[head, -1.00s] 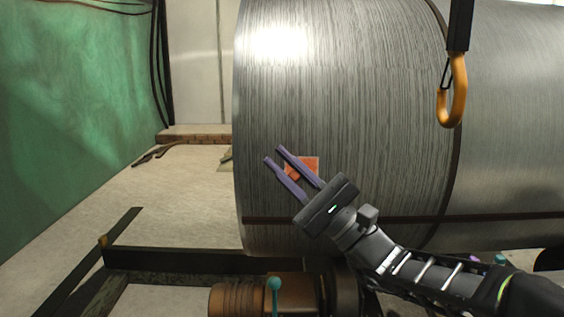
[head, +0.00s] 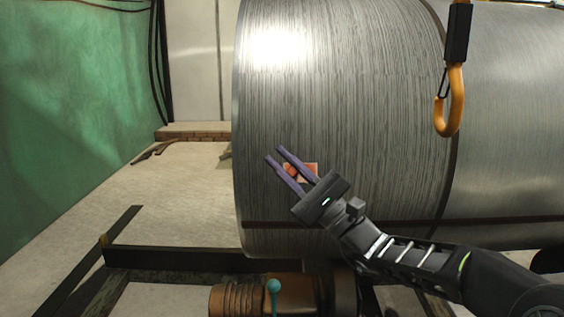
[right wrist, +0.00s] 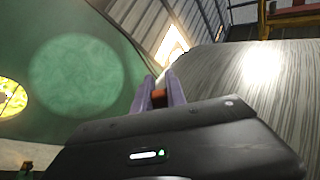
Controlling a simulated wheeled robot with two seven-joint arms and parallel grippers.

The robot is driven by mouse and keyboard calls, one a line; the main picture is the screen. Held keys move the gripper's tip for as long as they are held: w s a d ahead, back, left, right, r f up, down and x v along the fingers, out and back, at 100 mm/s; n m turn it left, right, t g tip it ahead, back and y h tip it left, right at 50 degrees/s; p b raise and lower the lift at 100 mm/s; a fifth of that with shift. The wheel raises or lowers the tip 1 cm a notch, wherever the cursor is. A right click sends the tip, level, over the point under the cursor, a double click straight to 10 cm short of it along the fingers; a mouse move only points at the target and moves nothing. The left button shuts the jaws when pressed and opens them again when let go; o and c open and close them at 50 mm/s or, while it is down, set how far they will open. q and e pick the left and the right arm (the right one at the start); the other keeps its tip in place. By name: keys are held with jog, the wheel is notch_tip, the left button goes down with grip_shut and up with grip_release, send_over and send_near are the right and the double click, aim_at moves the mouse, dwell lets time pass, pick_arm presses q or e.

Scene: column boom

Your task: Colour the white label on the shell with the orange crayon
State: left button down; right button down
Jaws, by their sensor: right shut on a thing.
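The shell (head: 370,110) is a large grey streaked cylinder lying on its side across the head view. The label (head: 314,166) is a small square low on its left part, orange-red in the middle with a pale edge, partly hidden by my right gripper's fingers. My right gripper (head: 274,154) has two purple fingers pointing up and left in front of the label. It is shut on the orange crayon (head: 291,170), which also shows between the fingers in the right wrist view (right wrist: 159,97). I cannot tell whether the crayon touches the label. My left gripper is not in view.
An orange hook (head: 455,105) hangs in front of the shell at the upper right. A dark beam frame (head: 180,259) and a rusty cylinder with a teal knob (head: 274,286) lie below. The floor at the left is mostly clear, beside a green wall (head: 70,120).

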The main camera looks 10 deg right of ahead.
jog(key=shift+w+d, duration=0.2)
jog(key=shift+w, duration=0.5)
dwell(0.6)
jog(key=shift+s+d, duration=0.2)
jog(key=shift+d, duration=0.45)
jog(key=shift+s+d, duration=0.25)
jog(key=shift+d, duration=0.35)
jog(key=shift+s+d, duration=0.2)
jog(key=shift+d, duration=0.45)
jog(key=shift+w+b, duration=0.1)
jog(key=shift+b, duration=0.35)
jog(key=shift+w+a+b, duration=0.3)
jog(key=shift+a, duration=0.65)
jog(key=shift+w+a+b, duration=0.25)
jog(key=shift+a+b, duration=0.05)
jog(key=shift+a, duration=0.65)
